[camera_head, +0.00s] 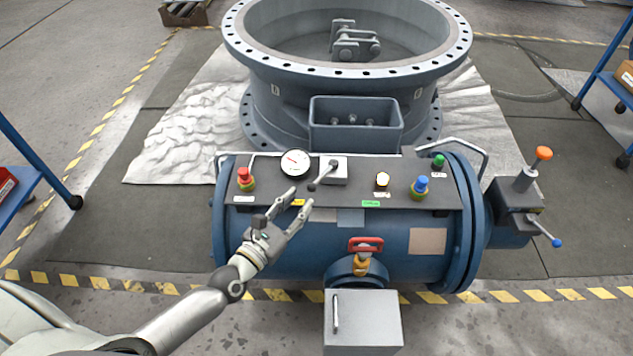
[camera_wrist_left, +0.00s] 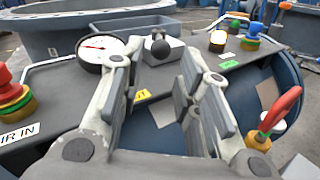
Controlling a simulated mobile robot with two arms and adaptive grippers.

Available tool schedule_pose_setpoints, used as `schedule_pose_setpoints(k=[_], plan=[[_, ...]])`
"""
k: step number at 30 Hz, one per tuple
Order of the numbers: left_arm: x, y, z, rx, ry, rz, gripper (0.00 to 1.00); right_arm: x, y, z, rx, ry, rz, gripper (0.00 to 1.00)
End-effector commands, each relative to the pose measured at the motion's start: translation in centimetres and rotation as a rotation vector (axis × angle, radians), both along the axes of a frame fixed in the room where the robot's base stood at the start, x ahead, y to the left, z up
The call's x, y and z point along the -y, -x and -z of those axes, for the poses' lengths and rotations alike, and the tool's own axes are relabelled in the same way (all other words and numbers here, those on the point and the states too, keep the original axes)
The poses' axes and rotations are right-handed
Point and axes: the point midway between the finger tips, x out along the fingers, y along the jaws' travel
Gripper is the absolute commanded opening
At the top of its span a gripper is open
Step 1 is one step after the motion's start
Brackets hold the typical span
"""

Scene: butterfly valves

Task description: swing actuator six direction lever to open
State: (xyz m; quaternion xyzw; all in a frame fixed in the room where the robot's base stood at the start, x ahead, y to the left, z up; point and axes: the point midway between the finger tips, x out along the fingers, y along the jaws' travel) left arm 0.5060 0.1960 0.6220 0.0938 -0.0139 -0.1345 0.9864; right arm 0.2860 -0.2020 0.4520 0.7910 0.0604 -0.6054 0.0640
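The blue cylindrical actuator (camera_head: 300,250) lies across the middle of the head view with a dark panel on top. Its lever (camera_head: 322,176) has a dark ball knob and sits on a light grey block (camera_head: 335,172); the knob points to the front left. In the left wrist view the lever's ball knob (camera_wrist_left: 160,48) shows beyond and between the fingers. My left gripper (camera_head: 297,203) is open and empty, in front of and left of the lever, apart from it. It also shows open in the left wrist view (camera_wrist_left: 155,65). My right gripper is not in view.
A dial gauge (camera_head: 295,162) and a red knob (camera_head: 245,179) stand left of the lever. A white button (camera_head: 382,180), blue knob (camera_head: 420,187) and green knob (camera_head: 438,162) stand right. A red-handled valve (camera_head: 366,244) is on the front. The big flanged valve (camera_head: 345,60) stands behind.

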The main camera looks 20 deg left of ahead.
Motion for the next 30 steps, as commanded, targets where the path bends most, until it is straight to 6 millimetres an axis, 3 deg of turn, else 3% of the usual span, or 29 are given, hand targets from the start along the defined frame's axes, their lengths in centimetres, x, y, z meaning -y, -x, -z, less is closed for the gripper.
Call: schedule_pose_setpoints(k=[9,15,28,30], plan=[[1.5,-5.6,0.0,0.003,-0.001,-0.001,0.31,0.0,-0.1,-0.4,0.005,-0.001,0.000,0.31],[2.2,-7.9,0.0,0.001,-0.004,0.000,0.31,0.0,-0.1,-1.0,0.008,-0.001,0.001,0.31],[2.4,-8.7,0.0,-0.001,-0.005,0.001,0.31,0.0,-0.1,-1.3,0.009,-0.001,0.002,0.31],[2.4,-8.7,0.0,-0.001,-0.005,0.000,0.22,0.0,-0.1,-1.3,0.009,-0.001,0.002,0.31]])
